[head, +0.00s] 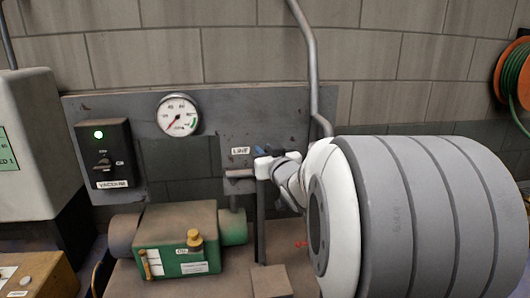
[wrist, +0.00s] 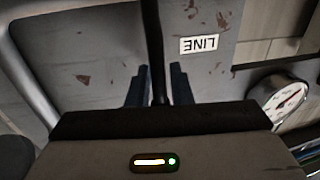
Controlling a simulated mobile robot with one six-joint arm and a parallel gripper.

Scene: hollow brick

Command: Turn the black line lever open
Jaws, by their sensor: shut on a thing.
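The black line lever (wrist: 153,45) shows in the wrist view as a dark bar running from the top edge down between my fingers. My gripper (wrist: 159,80) is shut on it, with one dark blue finger on each side. The white LINE label (wrist: 199,45) appears upside down to the right of the lever. In the head view, my gripper (head: 262,154) is at the grey panel (head: 285,105), just right of the LINE label (head: 240,151). The lever is hard to make out there, largely hidden by my gripper.
A round gauge (head: 178,114) and a vacuum switch box (head: 104,153) with a lit green light are on the panel's left. A green pump (head: 178,240) stands below. A grey pipe (head: 311,60) rises behind my wrist. A hose reel (head: 514,75) hangs far right.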

